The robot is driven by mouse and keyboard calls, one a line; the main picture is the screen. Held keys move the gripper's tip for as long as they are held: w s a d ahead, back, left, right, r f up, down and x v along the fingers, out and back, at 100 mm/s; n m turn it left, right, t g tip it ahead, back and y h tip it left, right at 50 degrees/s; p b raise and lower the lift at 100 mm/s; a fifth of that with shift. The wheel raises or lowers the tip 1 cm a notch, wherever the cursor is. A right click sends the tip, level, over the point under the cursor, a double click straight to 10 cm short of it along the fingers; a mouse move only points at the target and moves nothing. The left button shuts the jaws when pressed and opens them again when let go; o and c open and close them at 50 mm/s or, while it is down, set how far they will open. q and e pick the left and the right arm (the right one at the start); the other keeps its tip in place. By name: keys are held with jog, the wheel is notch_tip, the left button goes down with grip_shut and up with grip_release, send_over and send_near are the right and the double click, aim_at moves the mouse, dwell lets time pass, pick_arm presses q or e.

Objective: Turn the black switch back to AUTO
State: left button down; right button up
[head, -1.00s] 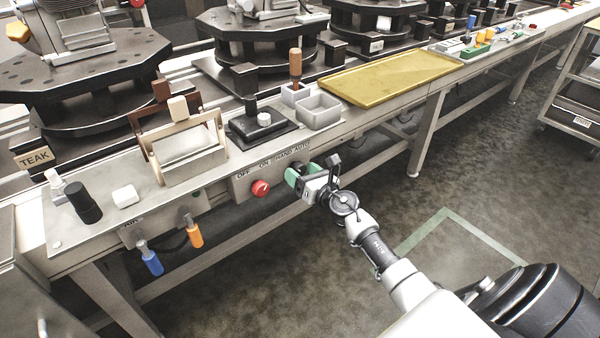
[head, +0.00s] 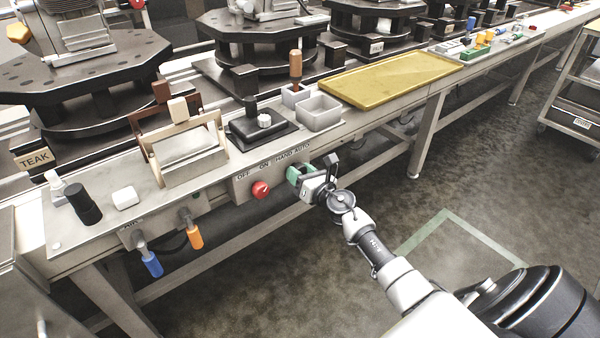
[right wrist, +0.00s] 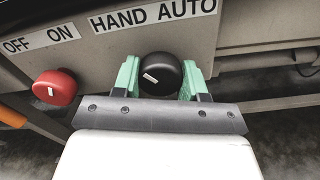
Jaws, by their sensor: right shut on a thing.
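The black switch (right wrist: 161,72) is a round knob on the grey panel front, below the HAND AUTO label (right wrist: 153,14). A short white mark on its face sits left of centre and slants. My right gripper (right wrist: 158,78) has its green fingers on both sides of the knob, shut on it. In the head view my right gripper (head: 299,173) is at the panel and largely hides the black switch. My left gripper is not in view.
A red knob (right wrist: 56,86) sits just left under OFF ON; it also shows in the head view (head: 261,190). Blue (head: 152,264) and orange (head: 195,237) handles hang further left. A grey bin (head: 318,111) and yellow tray (head: 390,79) stand on the bench above.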

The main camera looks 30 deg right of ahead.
jog(key=shift+m+p, duration=0.4)
jog(key=shift+m, duration=0.7)
jog(key=m+p, duration=0.2)
jog(key=m, duration=0.4)
jog(key=shift+a+r, duration=0.1)
jog(key=m+p, duration=0.2)
jog(key=m, duration=0.4)
pick_arm(q)
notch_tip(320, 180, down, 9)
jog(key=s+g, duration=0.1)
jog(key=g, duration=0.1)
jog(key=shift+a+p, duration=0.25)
jog(key=shift+p, duration=0.15)
pick_arm(e)
jog(key=shift+m, duration=0.8)
jog(key=o, duration=0.9)
jog(key=shift+s, duration=0.1)
